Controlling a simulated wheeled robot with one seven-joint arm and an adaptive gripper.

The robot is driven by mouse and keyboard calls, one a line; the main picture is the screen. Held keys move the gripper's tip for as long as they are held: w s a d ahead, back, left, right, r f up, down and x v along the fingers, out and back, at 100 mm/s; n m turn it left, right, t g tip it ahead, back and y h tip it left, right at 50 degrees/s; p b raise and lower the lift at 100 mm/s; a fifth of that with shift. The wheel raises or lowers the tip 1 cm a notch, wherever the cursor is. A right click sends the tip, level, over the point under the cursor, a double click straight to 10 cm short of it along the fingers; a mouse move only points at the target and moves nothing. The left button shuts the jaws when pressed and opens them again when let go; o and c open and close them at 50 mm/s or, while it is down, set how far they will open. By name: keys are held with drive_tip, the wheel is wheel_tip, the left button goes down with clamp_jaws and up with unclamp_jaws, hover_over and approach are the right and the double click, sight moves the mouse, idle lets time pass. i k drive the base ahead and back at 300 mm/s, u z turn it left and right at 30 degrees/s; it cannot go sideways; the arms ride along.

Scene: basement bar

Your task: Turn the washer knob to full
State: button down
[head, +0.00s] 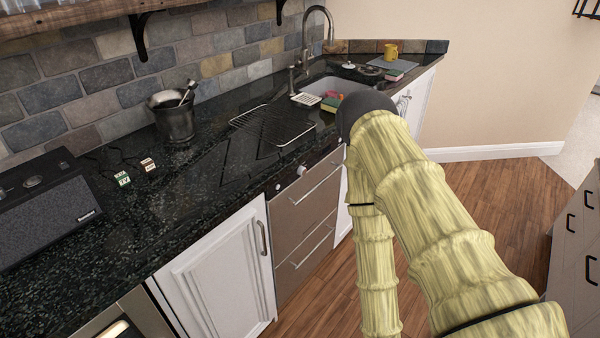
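A stainless steel two-drawer appliance (303,215) is built in under the dark counter, with two bar handles; it looks like the washer. A small round silver knob (302,170) sits on the narrow panel at its top. A smaller round dark-and-light fitting (278,187) is to the left on the same panel. The knob's marks are too small to read, so its setting cannot be told. My yellow-green arm crosses the right of the head view, in front of the cabinet beside the appliance. My gripper is not visible.
The black counter (180,215) holds a wire rack (270,126), a metal ice bucket (174,118) and a dark speaker (45,205). The sink (335,86) is beyond. A white cabinet door (215,275) is left of the appliance. Wood floor (510,205) is open at right.

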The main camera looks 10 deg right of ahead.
sight(301, 171)
drive_tip(key=k, duration=0.5)
drive_tip(key=z, duration=1.7)
drive_tip(key=i, duration=1.1)
drive_tip(key=u, duration=1.8)
